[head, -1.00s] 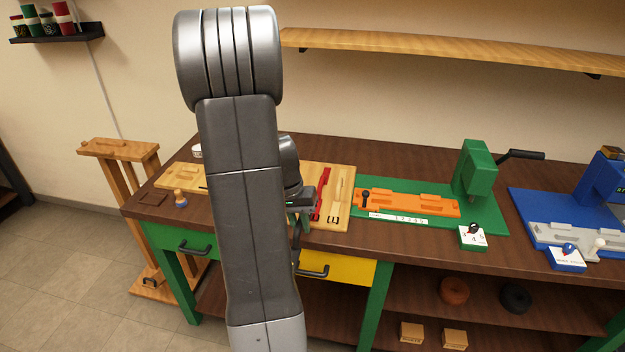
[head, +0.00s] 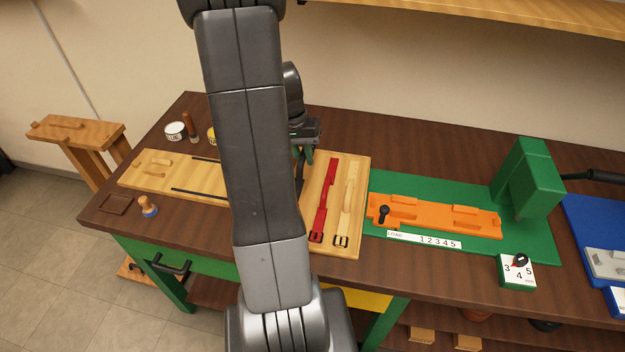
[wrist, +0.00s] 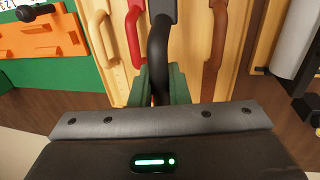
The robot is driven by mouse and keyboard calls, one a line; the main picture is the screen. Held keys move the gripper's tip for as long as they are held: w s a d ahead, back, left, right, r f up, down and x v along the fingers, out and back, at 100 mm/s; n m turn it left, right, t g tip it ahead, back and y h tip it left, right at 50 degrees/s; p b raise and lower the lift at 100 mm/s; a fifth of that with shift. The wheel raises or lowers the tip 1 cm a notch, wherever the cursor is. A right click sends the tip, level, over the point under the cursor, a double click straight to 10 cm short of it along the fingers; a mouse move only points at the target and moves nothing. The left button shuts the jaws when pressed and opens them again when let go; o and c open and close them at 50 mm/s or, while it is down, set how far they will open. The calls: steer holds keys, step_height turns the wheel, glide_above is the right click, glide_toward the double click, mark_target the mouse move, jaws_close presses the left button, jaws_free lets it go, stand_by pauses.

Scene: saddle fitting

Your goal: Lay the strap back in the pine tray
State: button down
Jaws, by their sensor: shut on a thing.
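The pine tray (head: 364,172) lies on the bench beside the green base. A red strap (head: 325,200) and a cream strap (head: 347,205) lie in it. My gripper (head: 304,156) is above the tray's left part, partly hidden by my arm. In the wrist view, my gripper's green fingers (wrist: 161,92) are shut on a black strap (wrist: 159,48). In that view the red strap (wrist: 134,35), the cream strap (wrist: 101,36) and a brown strap (wrist: 214,50) lie in the tray behind it. I cannot tell whether the black strap touches the tray.
The orange fixture (head: 430,212) on its green base stands right of the tray. A wooden board (head: 140,182) with dark rods lies to the left. A white tin (head: 175,131) and a small stamp (head: 148,206) stand near it. The bench behind the green base is clear.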

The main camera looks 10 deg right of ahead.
step_height(320, 180, down, 10)
steer(key=b, duration=0.6)
steer(key=shift+s+r, duration=0.1)
steer(key=shift+r, duration=0.05)
steer(key=shift+f+b, duration=0.2)
steer(key=shift+b, duration=0.2)
steer(key=c, duration=1.4)
jaws_free()
steer(key=shift+r, duration=0.15)
steer(key=r+p, duration=0.3)
steer(key=r, duration=0.1)
steer(key=a+r+p, duration=0.1)
steer(key=r+p, duration=0.1)
steer(key=r, duration=0.2)
steer(key=w+a+r+p, duration=0.1)
steer(key=r+p, duration=0.2)
steer(key=r, duration=0.1)
steer(key=shift+a+p, duration=0.1)
steer(key=shift+p, duration=0.2)
steer(key=shift+f, duration=0.1)
